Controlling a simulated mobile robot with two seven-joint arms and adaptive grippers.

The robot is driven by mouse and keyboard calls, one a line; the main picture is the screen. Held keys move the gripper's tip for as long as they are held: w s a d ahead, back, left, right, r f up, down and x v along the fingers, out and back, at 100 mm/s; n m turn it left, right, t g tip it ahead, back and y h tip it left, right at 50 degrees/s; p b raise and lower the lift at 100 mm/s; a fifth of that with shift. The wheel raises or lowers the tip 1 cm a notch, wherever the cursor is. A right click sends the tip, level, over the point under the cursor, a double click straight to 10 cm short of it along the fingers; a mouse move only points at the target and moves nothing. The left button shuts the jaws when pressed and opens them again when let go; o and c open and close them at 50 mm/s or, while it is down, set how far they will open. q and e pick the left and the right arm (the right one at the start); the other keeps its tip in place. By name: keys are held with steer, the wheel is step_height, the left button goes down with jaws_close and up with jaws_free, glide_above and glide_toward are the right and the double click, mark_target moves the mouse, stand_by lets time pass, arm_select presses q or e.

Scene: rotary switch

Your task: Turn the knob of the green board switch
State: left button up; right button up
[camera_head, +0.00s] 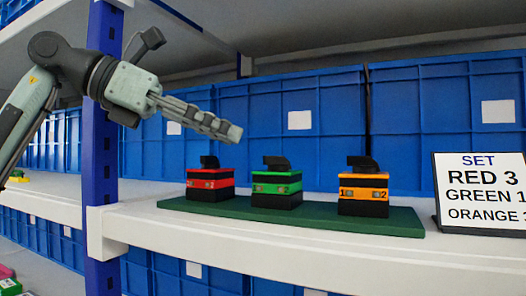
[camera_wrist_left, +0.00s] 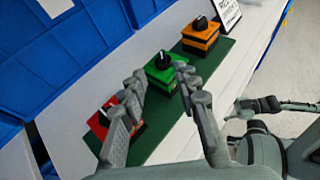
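The green switch (camera_head: 277,188) stands in the middle of a dark green board (camera_head: 330,217) on a white shelf. Its black knob (camera_head: 277,163) sits on top. It also shows in the left wrist view (camera_wrist_left: 160,78), with its black knob (camera_wrist_left: 163,58). My left gripper (camera_head: 236,132) hangs above the board, up and to the left of the green switch in the head view. In the left wrist view its two fingers (camera_wrist_left: 160,74) are spread apart with nothing between them, and the green switch shows beyond the fingertips.
A red switch (camera_head: 210,185) is left of the green one and an orange switch (camera_head: 363,194) right, both with black knobs. A sign (camera_head: 482,190) reads SET RED 3, GREEN 1, ORANGE, partly cut off. Blue crates (camera_head: 300,95) stand behind; a blue post (camera_head: 100,160) is left.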

mark_target(262, 171)
arm_select(q)
steer(key=x, duration=0.7)
steer(key=shift+s+d+f, duration=0.1)
steer(key=shift+s+d, duration=0.05)
steer(key=shift+d, duration=0.05)
arm_select(e)
steer(key=shift+s+a+r+t+y, duration=0.15)
steer(key=shift+a+r+t+y, duration=0.2)
steer(key=shift+r, duration=0.4)
arm_select(q)
jaws_close()
